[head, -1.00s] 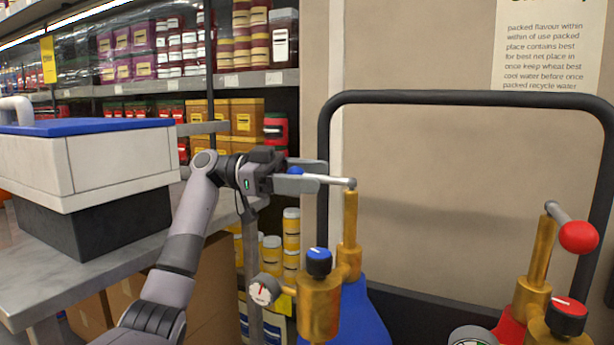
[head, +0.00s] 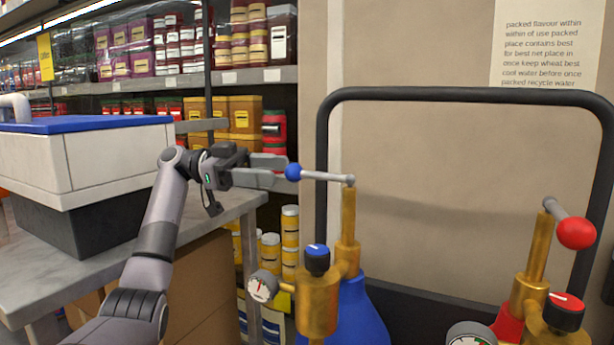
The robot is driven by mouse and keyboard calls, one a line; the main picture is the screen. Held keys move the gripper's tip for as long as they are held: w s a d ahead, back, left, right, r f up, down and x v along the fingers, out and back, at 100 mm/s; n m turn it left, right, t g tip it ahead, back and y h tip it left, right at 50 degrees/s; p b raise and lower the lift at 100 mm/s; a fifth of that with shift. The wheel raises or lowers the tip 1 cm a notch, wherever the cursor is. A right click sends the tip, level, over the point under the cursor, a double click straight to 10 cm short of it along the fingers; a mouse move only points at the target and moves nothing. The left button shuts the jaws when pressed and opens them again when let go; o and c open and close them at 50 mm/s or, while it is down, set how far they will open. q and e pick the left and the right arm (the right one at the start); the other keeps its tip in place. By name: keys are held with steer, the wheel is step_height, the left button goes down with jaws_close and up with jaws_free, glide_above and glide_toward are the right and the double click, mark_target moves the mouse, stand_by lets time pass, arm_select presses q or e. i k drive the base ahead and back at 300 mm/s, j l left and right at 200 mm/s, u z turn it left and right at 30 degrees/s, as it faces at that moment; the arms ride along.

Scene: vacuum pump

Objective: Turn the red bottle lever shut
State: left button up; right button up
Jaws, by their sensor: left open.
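The red bottle lever is a grey rod with a red ball (head: 576,233) at its end. It sits on top of a brass stem (head: 537,247) at the right, and the ball points to the right and toward me. Below it are a red bottle (head: 508,328), partly cut off by the frame, and a black knob with a red top (head: 565,310). My left gripper (head: 284,171) is open, beside the blue ball (head: 293,172) of the blue bottle's lever, which points left from its brass stem (head: 348,230). The left gripper is far from the red lever. My right gripper is not in view.
The blue bottle (head: 358,318) has a blue-topped knob (head: 317,258) and a gauge (head: 262,287). A black cart frame (head: 460,96) arches behind both bottles. A grey table (head: 60,275) bears a white box with a blue lid (head: 85,125) at left. Shelves stand behind.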

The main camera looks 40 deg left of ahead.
mark_target(574, 233)
steer(key=k+l, duration=0.2)
steer(key=k, duration=0.25)
steer(key=k+l, duration=0.25)
steer(key=k, duration=0.25)
